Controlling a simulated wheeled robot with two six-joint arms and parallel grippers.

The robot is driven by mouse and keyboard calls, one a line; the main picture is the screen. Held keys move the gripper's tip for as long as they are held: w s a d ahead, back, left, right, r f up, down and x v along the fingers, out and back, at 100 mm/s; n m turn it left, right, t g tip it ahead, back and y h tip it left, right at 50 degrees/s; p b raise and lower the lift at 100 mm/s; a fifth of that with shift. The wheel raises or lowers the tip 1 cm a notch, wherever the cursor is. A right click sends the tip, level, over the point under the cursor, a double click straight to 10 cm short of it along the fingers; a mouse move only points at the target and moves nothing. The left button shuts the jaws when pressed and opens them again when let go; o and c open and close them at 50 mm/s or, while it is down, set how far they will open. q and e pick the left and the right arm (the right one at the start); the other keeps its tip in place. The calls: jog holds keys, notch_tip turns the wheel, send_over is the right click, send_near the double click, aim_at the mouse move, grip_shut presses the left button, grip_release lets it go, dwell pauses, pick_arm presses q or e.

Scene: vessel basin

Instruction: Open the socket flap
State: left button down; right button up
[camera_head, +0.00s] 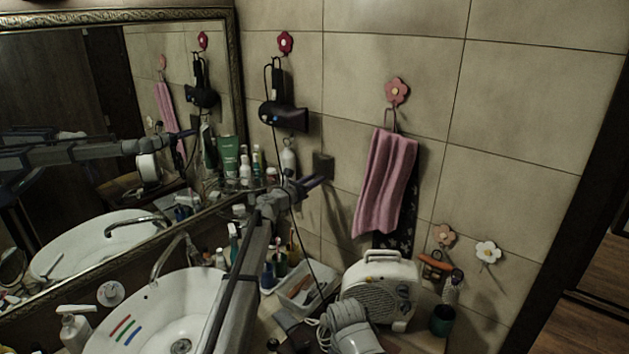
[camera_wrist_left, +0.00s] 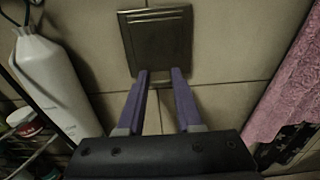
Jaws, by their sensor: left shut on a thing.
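The socket flap (camera_wrist_left: 158,42) is a dark grey square cover on the tiled wall, at the top middle of the left wrist view. In the head view the socket flap (camera_head: 323,164) is a small dark square right of the mirror. My left gripper (camera_head: 318,183) is at its lower edge. In the left wrist view the purple fingers of the left gripper (camera_wrist_left: 160,75) reach the bottom edge of the flap, a little apart, and are shut on it. The flap looks about flat to the wall; any small tilt cannot be told.
A white bottle (camera_wrist_left: 52,85) stands close left of the gripper. A pink towel (camera_head: 386,182) hangs to the right. A black hair dryer (camera_head: 284,114) hangs above left with its cord. Below are a white heater (camera_head: 380,290), a tray (camera_head: 306,290) and the basin (camera_head: 160,310).

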aim_at(317, 177)
dwell(0.8)
pick_arm(q)
jog(key=shift+s+a+r+g+y+p, duration=0.35)
jog(key=shift+r+g+y+p, duration=0.45)
jog(key=shift+p, duration=1.9)
jog(key=shift+s+a+r+g+y+p, duration=0.45)
jog(key=shift+g+p, duration=0.7)
jog(key=shift+p, duration=1.5)
jog(key=shift+s+a+r+g+y+p, duration=0.15)
jog(key=shift+s+r+g+y+p, duration=0.55)
jog(key=shift+p, duration=2)
jog(key=shift+w+f+g, duration=0.25)
jog(key=c, duration=0.6)
grip_release()
jog(key=shift+o, duration=0.2)
jog(key=s+a+r+p, duration=0.1)
jog(key=s+a, duration=0.7)
jog(key=s, duration=0.3)
jog(key=shift+s+a+r+p, duration=0.3)
jog(key=shift+s+r+p, duration=0.05)
jog(key=shift+s, duration=0.05)
